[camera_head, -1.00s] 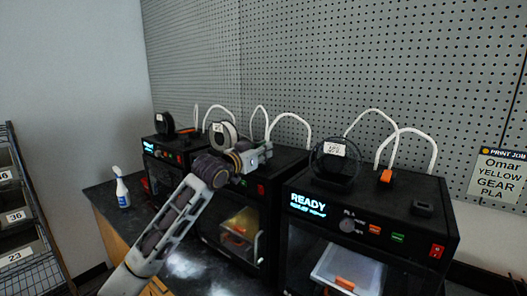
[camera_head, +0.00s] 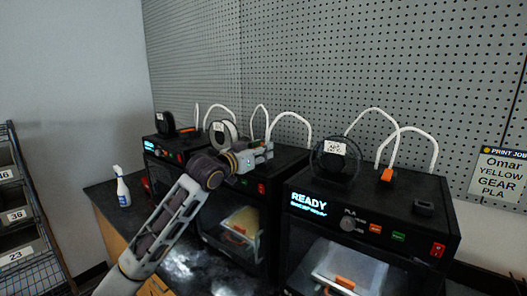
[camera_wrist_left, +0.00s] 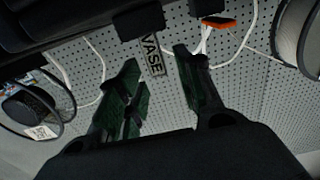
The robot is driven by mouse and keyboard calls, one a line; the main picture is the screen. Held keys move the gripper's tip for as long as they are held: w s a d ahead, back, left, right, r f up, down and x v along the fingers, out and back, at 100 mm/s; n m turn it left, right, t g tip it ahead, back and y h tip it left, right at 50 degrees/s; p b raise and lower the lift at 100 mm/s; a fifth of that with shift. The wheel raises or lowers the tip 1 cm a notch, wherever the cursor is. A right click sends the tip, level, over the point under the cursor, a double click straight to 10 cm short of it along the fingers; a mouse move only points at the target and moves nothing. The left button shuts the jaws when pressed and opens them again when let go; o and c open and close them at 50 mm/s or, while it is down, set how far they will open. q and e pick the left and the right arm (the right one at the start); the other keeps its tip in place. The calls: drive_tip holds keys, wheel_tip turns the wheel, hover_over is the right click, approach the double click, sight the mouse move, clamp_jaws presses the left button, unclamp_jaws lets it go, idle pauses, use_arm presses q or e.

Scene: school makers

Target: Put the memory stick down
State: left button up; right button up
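My left gripper (camera_head: 262,152) is over the top of the middle printer (camera_head: 272,175). In the left wrist view its two dark fingers (camera_wrist_left: 160,65) stand apart, with a clear gap between them. A narrow grey tag marked VASE (camera_wrist_left: 152,56), apparently on the memory stick, shows between and beyond the fingertips. Its upper end meets a dark block (camera_wrist_left: 140,20); whether it is seated in that block I cannot tell. Gaps show on both sides of the tag. The stick cannot be made out in the head view. My right gripper is not in view.
A right-hand printer (camera_head: 440,220) reads READY and has a spool (camera_head: 335,165) and small black block (camera_head: 424,208) on top. White tubes (camera_head: 292,118) rise behind the printers. A spray bottle (camera_head: 122,188) stands left on the dark counter (camera_head: 102,196).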

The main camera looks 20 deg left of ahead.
use_arm(q)
drive_tip(key=b+v, duration=0.1)
drive_tip(key=v, duration=0.9)
drive_tip(key=shift+b, duration=0.3)
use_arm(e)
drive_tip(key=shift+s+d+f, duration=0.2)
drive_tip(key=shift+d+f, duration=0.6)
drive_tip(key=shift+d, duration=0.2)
use_arm(q)
drive_tip(key=shift+s+r, duration=0.1)
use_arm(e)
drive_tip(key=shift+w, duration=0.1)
